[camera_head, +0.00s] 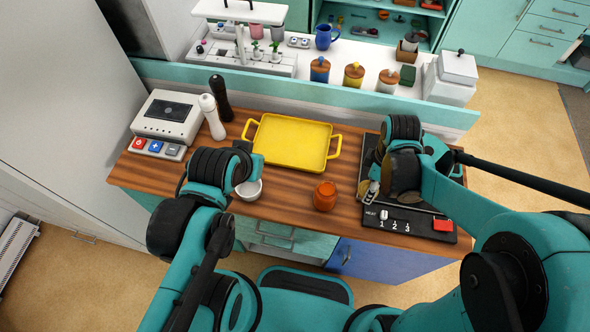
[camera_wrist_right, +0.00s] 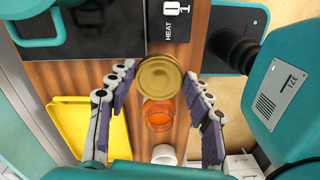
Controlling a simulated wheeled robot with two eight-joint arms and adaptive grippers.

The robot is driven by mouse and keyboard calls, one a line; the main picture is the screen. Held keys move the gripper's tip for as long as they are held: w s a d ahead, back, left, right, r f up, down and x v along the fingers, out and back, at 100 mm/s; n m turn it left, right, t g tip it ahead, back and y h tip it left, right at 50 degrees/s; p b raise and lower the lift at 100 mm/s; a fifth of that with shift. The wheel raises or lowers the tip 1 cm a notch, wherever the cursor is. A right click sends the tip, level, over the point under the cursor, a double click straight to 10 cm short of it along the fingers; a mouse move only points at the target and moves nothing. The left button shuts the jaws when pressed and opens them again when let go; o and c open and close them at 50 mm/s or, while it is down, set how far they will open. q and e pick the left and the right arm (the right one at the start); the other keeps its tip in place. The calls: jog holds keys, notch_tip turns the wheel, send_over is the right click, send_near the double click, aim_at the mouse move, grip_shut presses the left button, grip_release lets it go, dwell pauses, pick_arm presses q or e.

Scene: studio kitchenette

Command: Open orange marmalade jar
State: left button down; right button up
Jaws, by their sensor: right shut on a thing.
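The orange marmalade jar (camera_head: 324,196) stands upright on the wooden counter near its front edge. Its top shows orange with no lid on it, and it also shows in the right wrist view (camera_wrist_right: 158,116). The round gold lid (camera_wrist_right: 160,77) is apart from the jar, between the fingertips of my right gripper (camera_wrist_right: 158,74). In the head view the lid (camera_head: 369,191) is to the right of the jar, beside the black hotplate. My right gripper is shut on the lid.
A yellow tray (camera_head: 291,143) lies behind the jar. A white shaker (camera_head: 211,116), a black shaker (camera_head: 220,97) and a white appliance (camera_head: 170,113) stand at the left.

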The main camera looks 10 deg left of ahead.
jog(key=shift+w+d+f, duration=0.9)
jog(key=shift+w+f, duration=0.05)
jog(key=shift+w, duration=0.05)
jog(key=b, duration=0.4)
send_over(341, 181)
notch_tip(341, 181, down, 7)
jog(key=shift+r, duration=0.1)
notch_tip(341, 181, down, 4)
jog(key=shift+f+b, duration=0.1)
jog(key=shift+b, duration=0.75)
jog(key=shift+f, duration=0.15)
jog(key=o, duration=0.7)
jog(key=shift+c, duration=0.2)
